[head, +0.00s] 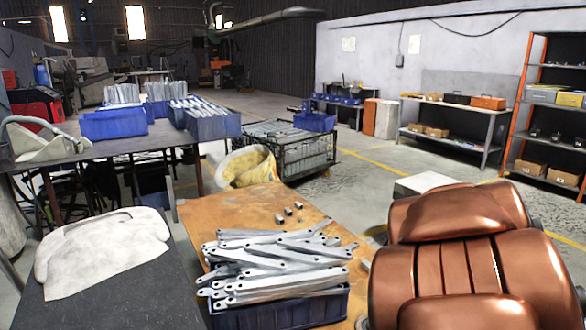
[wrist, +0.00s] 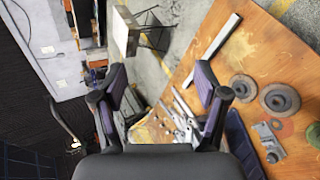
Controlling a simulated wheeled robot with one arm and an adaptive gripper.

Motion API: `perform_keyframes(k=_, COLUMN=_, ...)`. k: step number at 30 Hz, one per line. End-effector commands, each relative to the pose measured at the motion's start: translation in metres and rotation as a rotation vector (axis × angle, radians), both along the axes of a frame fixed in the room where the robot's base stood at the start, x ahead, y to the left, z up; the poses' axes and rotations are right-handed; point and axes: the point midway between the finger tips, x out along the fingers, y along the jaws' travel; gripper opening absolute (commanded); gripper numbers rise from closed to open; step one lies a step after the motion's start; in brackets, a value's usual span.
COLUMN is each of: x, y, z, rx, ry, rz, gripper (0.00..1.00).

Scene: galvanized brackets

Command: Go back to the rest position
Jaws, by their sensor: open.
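My gripper (wrist: 160,76) shows only in the wrist view. Its two dark fingers stand well apart with nothing between them. The wrist view is turned sideways. Beyond the fingers are the floor and part of a wooden table, with no contact visible. In the head view, a pile of galvanized brackets (head: 275,262) fills and overtops a blue bin (head: 290,312) on the wooden table (head: 215,215). Some metal pieces (wrist: 180,118) show past the right finger in the wrist view.
A brown leather chair (head: 455,255) stands right of the table. A dark bench with a white cloth (head: 100,245) is at left. Blue bins (head: 114,124) sit on a table behind. In the wrist view, round metal discs (wrist: 281,98) and a long bar (wrist: 222,36) lie on the wood.

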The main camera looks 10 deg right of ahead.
Motion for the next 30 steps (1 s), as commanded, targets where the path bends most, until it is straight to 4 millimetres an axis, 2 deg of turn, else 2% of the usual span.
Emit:
perform_keyframes(k=1, x=-0.004, y=0.020, z=0.018, rx=0.068, ry=-0.026, rz=-0.035, gripper=0.74)
perform_keyframes(k=5, x=-0.026, y=0.069, z=0.021, rx=0.266, ry=-0.064, rz=-0.159, gripper=0.74)
perform_keyframes(k=11, x=-0.070, y=0.157, z=0.025, rx=0.558, ry=-0.047, rz=-0.349, gripper=0.74)
perform_keyframes(k=17, x=-0.130, y=0.253, z=0.039, rx=0.798, ry=0.067, rz=-0.533, gripper=0.74)
perform_keyframes(k=18, x=-0.144, y=0.271, z=0.043, rx=0.832, ry=0.102, rz=-0.569, gripper=0.74)
perform_keyframes(k=21, x=-0.179, y=0.309, z=0.052, rx=0.899, ry=0.186, rz=-0.646, gripper=0.74)
perform_keyframes(k=25, x=-0.213, y=0.339, z=0.062, rx=0.938, ry=0.274, rz=-0.717, gripper=0.74)
perform_keyframes(k=30, x=-0.232, y=0.349, z=0.067, rx=0.952, ry=0.323, rz=-0.757, gripper=0.74)
